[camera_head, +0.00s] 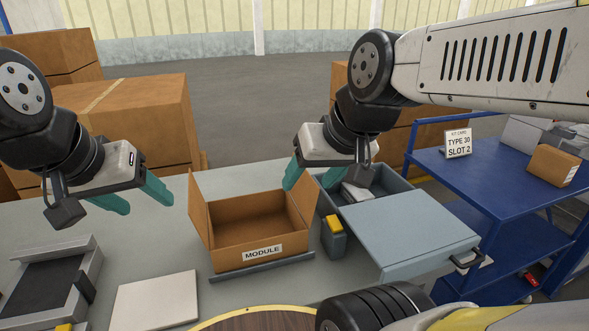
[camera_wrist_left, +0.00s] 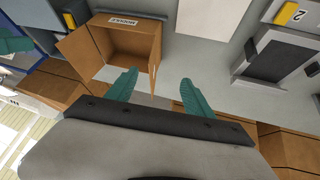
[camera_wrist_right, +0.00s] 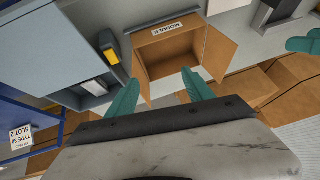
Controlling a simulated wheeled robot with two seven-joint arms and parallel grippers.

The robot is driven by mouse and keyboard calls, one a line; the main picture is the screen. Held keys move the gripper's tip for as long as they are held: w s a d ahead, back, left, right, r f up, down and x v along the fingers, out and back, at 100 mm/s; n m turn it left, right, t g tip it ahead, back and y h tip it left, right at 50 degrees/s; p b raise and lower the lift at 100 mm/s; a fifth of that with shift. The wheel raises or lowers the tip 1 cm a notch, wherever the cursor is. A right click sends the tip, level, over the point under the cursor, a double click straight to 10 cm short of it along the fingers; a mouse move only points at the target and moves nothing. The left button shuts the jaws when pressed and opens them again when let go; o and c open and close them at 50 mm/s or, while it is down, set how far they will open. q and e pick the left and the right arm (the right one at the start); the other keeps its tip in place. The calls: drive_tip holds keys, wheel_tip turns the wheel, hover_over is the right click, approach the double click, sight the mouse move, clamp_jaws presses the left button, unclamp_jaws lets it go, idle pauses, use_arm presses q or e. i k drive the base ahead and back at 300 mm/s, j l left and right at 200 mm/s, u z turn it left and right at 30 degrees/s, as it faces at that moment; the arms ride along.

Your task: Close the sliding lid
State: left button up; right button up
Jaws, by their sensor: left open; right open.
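A grey-blue box (camera_head: 397,186) stands on the right of the table. Its flat sliding lid (camera_head: 405,228) is drawn toward the front right, leaving the back left part open, with light items inside. A dark handle (camera_head: 466,260) sits at the lid's front right edge. In the right wrist view the lid (camera_wrist_right: 35,45) is at upper left. My right gripper (camera_head: 318,178) is open and empty above the cardboard box's right side, left of the box opening. My left gripper (camera_head: 137,198) is open and empty over the left of the table, well away from the lid.
An open cardboard box (camera_head: 245,233) marked MODULE stands mid-table, with a small yellow-topped grey block (camera_head: 334,238) beside it. A white plate (camera_head: 155,300) and a grey fixture (camera_head: 45,285) lie at left. A blue cart (camera_head: 495,185) adjoins at right.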

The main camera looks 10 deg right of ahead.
sight(409, 234)
drive_tip(key=k+z, duration=0.1)
drive_tip(key=z, duration=1.75)
drive_tip(key=j+z, duration=0.1)
drive_tip(key=z, duration=0.3)
drive_tip(key=k+l, duration=0.05)
